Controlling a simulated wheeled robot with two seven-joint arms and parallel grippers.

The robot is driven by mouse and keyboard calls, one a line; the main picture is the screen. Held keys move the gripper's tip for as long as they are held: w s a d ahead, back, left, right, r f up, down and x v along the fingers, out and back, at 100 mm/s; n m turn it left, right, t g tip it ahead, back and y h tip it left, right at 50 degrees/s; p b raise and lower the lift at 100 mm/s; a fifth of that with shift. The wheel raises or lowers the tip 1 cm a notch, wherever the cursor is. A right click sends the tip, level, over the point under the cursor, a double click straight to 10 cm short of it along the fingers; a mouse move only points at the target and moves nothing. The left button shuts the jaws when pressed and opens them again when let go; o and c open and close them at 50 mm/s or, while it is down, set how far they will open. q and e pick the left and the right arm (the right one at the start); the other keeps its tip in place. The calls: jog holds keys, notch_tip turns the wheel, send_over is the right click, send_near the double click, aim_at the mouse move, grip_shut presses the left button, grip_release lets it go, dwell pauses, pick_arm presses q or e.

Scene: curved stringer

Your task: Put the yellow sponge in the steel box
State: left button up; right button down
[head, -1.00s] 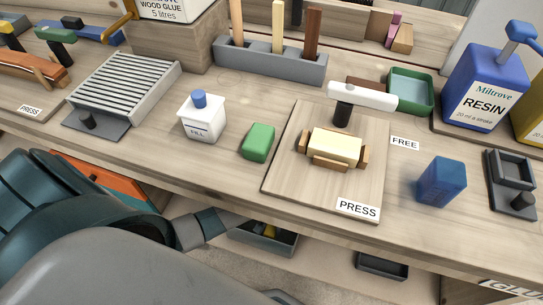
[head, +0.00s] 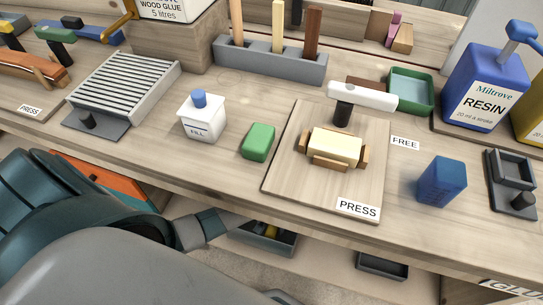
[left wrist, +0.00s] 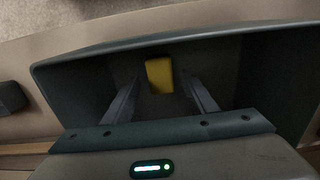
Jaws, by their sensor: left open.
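The yellow sponge (left wrist: 160,75) lies inside a dark grey open box (left wrist: 70,75) in the left wrist view. My left gripper (left wrist: 160,88) is open, with one finger on each side of the sponge and a visible gap to each. In the head view, the left gripper (head: 235,222) reaches under the bench into this dark grey box (head: 285,246), and a bit of the yellow sponge (head: 271,230) shows there. A second dark grey open tray (head: 382,266) is on the lower level to the right; I cannot tell which is the steel box. My right gripper is out of view.
The bench edge overhangs the lower level above my left gripper. On the bench top are a white FILL bottle (head: 202,118), a green block (head: 258,142), a PRESS board (head: 290,183) with a cream block, and a blue block (head: 441,180). An orange box (head: 120,190) is at lower left.

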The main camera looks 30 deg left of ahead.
pick_arm(q)
notch_tip(320, 180, up, 8)
jog(key=p, duration=0.2)
notch_tip(320, 180, up, 5)
jog(key=p, duration=0.1)
send_over(272, 231)
jog(key=shift+s, duration=0.1)
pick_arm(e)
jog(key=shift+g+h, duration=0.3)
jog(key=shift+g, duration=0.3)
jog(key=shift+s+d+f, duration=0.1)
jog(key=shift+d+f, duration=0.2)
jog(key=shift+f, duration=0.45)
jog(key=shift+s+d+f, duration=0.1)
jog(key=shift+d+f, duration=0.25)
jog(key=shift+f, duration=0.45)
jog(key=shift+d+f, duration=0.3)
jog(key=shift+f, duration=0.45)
pick_arm(q)
jog(key=shift+f, duration=0.1)
